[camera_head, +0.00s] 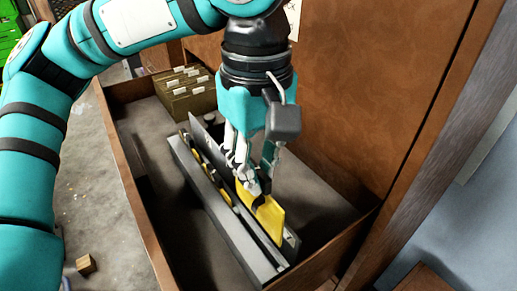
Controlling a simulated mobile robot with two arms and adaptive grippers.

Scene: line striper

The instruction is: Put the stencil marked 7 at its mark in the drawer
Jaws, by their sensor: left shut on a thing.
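My left gripper (257,184) reaches down into the open drawer (126,176) and is shut on a yellow plate, the stencil (269,216). The stencil is tilted on edge, partly covered by the fingers, and its number cannot be read. Its lower part is at a long grey rack (228,232) in the drawer. I cannot tell whether it rests in the rack or hangs just above it. Other thin pieces with yellow edges stand between the rack's walls, mostly hidden. My right gripper is not in view.
A box of tabbed file cards (184,91) stands at the drawer's far left. A tall brown panel (360,95) rises behind the drawer, close to my arm. The drawer floor right of the rack looks bare. A small wooden block (86,264) lies outside, at lower left.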

